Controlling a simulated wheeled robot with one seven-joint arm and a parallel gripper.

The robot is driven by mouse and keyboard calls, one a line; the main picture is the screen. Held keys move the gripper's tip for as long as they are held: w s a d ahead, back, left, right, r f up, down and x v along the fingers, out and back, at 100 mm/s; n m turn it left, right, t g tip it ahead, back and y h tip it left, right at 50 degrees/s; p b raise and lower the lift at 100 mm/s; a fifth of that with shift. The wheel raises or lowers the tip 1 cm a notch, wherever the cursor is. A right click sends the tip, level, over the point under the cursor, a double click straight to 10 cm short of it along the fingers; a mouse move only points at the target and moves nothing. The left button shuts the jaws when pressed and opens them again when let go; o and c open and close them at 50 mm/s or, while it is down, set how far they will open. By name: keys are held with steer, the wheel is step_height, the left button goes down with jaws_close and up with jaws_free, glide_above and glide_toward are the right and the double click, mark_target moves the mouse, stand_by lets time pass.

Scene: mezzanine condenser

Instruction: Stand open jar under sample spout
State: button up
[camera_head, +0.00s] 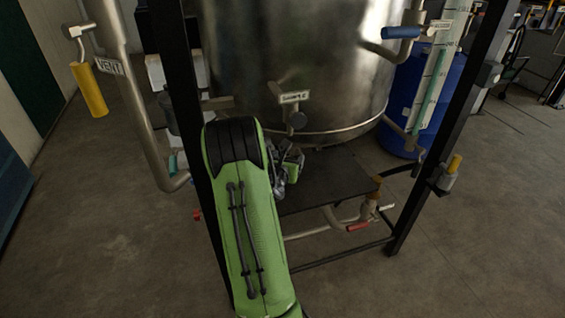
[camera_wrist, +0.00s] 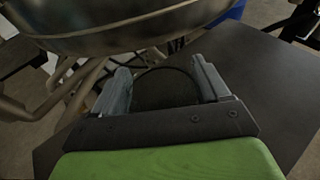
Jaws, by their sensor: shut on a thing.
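My gripper (camera_head: 288,165) is at the dark shelf (camera_head: 335,178) beneath the steel vessel, just below the sample spout (camera_head: 298,119) with its small label. In the wrist view my gripper (camera_wrist: 163,84) has a finger on each side of a dark round jar (camera_wrist: 166,90) and is shut on it. The jar's curved rim shows between the fingers, and its inside looks dark. I cannot tell whether its base touches the shelf. In the head view my green arm and gripper hide most of the jar.
The steel vessel (camera_head: 290,60) hangs close above my gripper. Black frame posts (camera_head: 440,120) stand on both sides. A vent pipe with a yellow handle (camera_head: 89,90) is at left, a blue drum (camera_head: 432,95) at right. Pipework with a red handle (camera_head: 357,226) runs below the shelf.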

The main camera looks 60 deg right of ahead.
steer(key=shift+s+d, duration=0.25)
steer(key=shift+s, duration=0.2)
steer(key=o, duration=0.7)
steer(key=shift+f, duration=0.1)
steer(key=o, duration=0.4)
steer(key=shift+w+a, duration=0.1)
steer(key=shift+w, duration=0.05)
steer(key=shift+o, duration=0.2)
